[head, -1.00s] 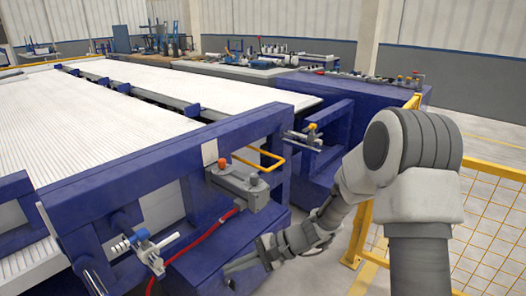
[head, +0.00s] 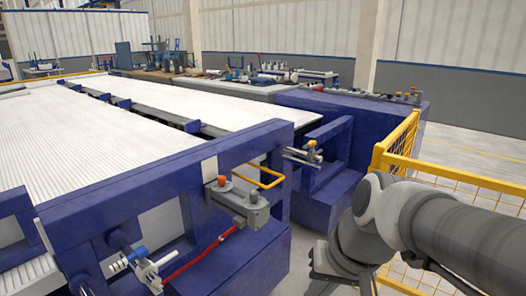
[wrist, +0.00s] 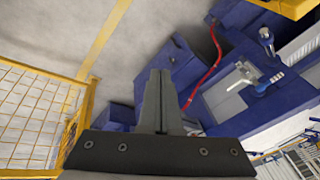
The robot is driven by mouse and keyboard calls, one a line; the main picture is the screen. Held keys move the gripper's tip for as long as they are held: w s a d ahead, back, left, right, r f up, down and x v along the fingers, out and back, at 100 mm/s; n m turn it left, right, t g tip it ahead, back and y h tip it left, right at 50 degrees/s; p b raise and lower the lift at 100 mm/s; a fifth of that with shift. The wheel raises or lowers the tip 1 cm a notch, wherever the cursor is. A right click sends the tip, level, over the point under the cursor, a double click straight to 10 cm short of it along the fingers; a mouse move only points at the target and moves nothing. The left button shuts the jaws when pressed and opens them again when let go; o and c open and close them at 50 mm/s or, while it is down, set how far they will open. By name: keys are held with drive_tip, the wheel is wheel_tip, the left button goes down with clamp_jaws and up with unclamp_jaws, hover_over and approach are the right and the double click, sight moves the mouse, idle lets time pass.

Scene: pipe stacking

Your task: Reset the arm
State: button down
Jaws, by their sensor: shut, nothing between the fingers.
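My gripper (wrist: 158,84) shows in the wrist view with its two dark fingers together and nothing between them. It points past the blue machine toward the pale floor and touches nothing that I can see. In the head view my arm is folded at the lower right, and the gripper's fingers cannot be made out there. The blue machine frame (head: 165,172) with white pipes (head: 95,135) on its bed stands left of my arm.
A yellow mesh fence (head: 402,145) stands close beside my arm; it also shows at the left of the wrist view (wrist: 40,110). A grey box with an orange button (head: 245,202) and a red cable (head: 200,255) are on the machine's front. Floor (head: 470,150) beyond the fence is clear.

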drive_tip(key=s+d+r+n+t+h, duration=0.1)
drive_tip(key=s+d+r+t+h, duration=0.15)
drive_tip(key=s+d, duration=0.2)
wheel_tip(320, 180, up, 20)
drive_tip(key=d+p, duration=0.1)
drive_tip(key=p, duration=1.8)
drive_tip(key=shift+w+r+p, duration=0.2)
drive_tip(key=shift+r+p, duration=0.05)
drive_tip(key=shift+p, duration=0.15)
drive_tip(key=shift+a, duration=0.15)
